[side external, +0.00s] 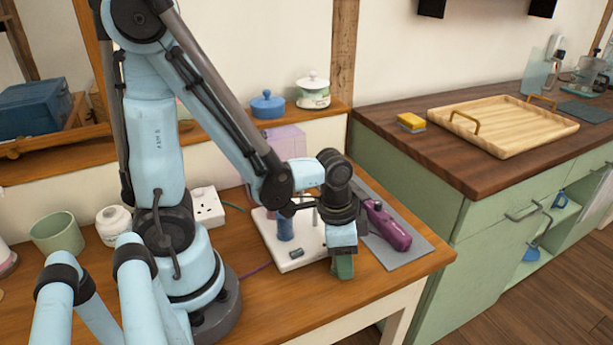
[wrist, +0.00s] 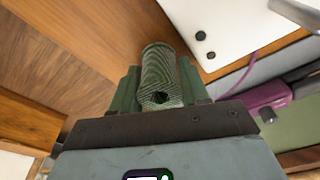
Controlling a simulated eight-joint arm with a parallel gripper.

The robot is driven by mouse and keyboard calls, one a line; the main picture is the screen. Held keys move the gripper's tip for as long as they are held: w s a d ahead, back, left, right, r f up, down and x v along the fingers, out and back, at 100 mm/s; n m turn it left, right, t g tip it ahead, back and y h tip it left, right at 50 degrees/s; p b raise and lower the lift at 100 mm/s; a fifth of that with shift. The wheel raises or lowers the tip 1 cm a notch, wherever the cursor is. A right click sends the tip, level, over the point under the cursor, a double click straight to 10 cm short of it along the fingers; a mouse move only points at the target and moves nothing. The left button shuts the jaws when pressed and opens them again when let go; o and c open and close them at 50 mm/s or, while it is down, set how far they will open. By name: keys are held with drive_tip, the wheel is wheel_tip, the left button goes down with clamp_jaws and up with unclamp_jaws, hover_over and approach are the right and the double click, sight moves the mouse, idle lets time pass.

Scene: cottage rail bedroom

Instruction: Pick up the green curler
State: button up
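The green curler (wrist: 160,78), a ridged cylinder with a dark hole in its end, lies between the two dark green fingers of my gripper (wrist: 160,88) in the wrist view. The fingers press close along both its sides, with no clear gap. In the side view my gripper (side external: 342,268) points down low over the front part of the wooden table (side external: 290,310). There the curler cannot be told apart from the green fingers. Whether it touches the table is unclear.
A white base (side external: 293,262) with a blue curler (side external: 284,229) stands just left of my gripper. To the right, a purple handled tool (side external: 388,226) lies on a grey mat (side external: 405,256). A white socket block (side external: 207,207) is farther left. The table's front right edge is close.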

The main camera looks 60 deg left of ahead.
drive_tip(key=c, duration=0.4)
drive_tip(key=shift+r, duration=0.2)
